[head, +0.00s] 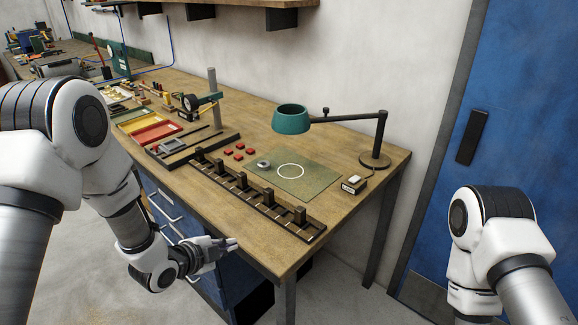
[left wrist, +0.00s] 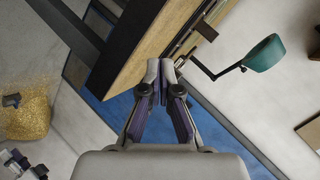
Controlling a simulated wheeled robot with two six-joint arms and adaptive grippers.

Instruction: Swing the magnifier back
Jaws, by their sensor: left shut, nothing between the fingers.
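The magnifier has a teal round head (head: 291,118) on a dark jointed arm (head: 350,120) that rises from a round base (head: 375,160) at the bench's right end. Its head hangs above the back edge of a green mat (head: 312,183). In the left wrist view the teal head (left wrist: 264,54) shows at the upper right, well away from the fingers. My left gripper (head: 236,243) is shut and empty at the bench's front edge, with the slotted rail and mat between it and the magnifier. The fingertips also show in the left wrist view (left wrist: 160,72). My right gripper is out of view.
A dark rail with several upright blocks (head: 242,182) runs along the front of the bench (head: 248,231). A grey ring-shaped part (head: 263,163), several red blocks (head: 250,150) and a small switch box (head: 353,184) lie around the mat. A gauge stand (head: 213,100) stands left.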

